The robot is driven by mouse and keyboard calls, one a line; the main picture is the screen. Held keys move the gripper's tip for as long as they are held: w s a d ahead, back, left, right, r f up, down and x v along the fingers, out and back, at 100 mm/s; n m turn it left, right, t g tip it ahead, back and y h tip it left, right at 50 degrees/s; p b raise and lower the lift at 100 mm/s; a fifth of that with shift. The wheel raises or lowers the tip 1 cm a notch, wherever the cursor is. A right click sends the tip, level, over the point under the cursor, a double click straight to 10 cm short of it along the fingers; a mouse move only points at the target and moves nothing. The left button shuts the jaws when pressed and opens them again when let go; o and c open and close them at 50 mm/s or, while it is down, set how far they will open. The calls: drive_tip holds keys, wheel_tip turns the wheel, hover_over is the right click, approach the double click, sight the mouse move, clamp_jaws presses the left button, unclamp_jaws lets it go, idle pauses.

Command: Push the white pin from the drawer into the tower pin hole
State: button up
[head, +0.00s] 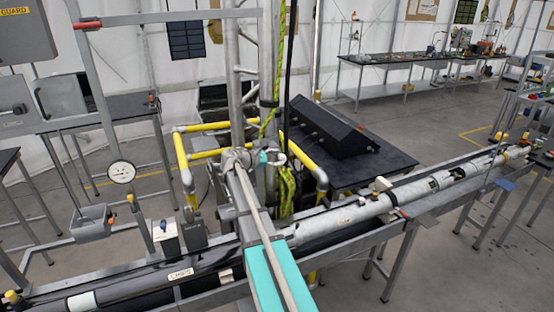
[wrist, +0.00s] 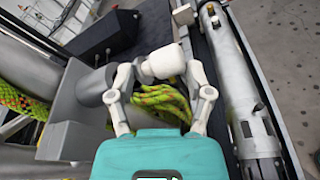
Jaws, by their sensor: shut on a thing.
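My gripper (wrist: 162,76) is shut on the white pin (wrist: 162,61), a short pale cylinder lying crosswise between the two fingers in the wrist view. Left of the pin is a grey tower part (wrist: 68,142) with a round grey cylinder (wrist: 92,86) on it. The pin looks close to this cylinder, beyond the left finger; I cannot tell whether they touch, and no hole opening is visible. In the head view my gripper (head: 277,157) is beside the grey tower (head: 237,100), at its right side. The pin is too small there to make out clearly.
Yellow-green rope (wrist: 165,100) hangs just below the pin, between my fingers. It also runs along the tower in the head view. Yellow rails (head: 185,170) surround the tower base. A long grey pipe (head: 345,213) lies to the right. A black console (head: 335,125) stands behind.

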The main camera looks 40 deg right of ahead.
drive_tip(key=shift+w+d, duration=0.15)
drive_tip(key=shift+w, duration=0.65)
drive_tip(key=o, duration=1.1)
drive_tip(key=shift+s, duration=0.15)
drive_tip(key=s, duration=0.3)
drive_tip(key=s+a, duration=0.1)
drive_tip(key=s, duration=0.2)
drive_tip(key=s+a, duration=0.1)
drive_tip(key=s, duration=0.2)
drive_tip(key=shift+s+a, duration=0.15)
idle(0.7)
